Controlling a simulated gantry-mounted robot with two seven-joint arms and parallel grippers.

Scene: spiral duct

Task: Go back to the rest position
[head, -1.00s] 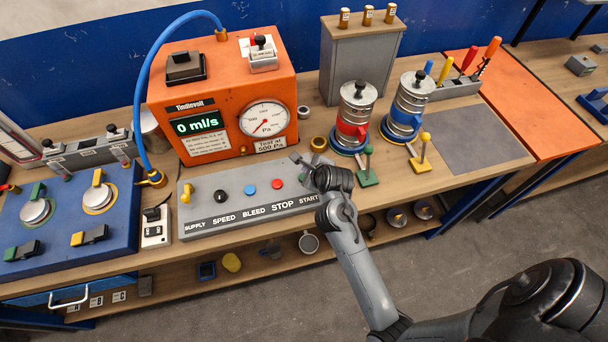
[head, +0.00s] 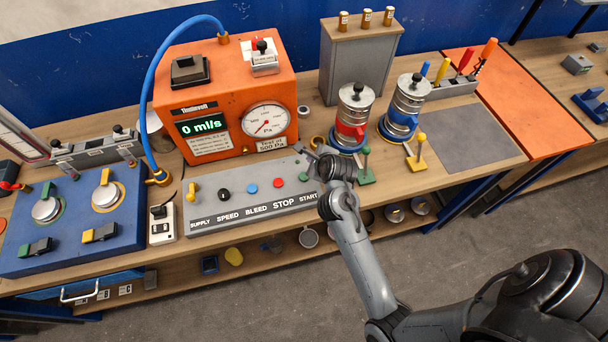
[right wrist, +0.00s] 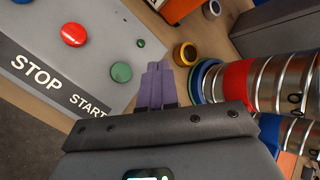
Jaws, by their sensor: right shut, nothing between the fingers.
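My right gripper (head: 308,152) is shut and empty in the head view, above the right end of the grey control panel (head: 262,212). In the right wrist view its purple fingers (right wrist: 156,84) are together, just right of the green START button (right wrist: 121,72). The red STOP button (right wrist: 74,35) is farther left there. In the head view the arm reaches in from the lower right. The left gripper is not in view.
The orange tester (head: 240,90) stands behind the panel and reads 0 ml/s. Metal canisters with red (head: 351,130) and blue (head: 401,122) bands stand close to the gripper on its right. Green (head: 365,172) and yellow (head: 417,158) clamps stand in front. The floor before the bench is open.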

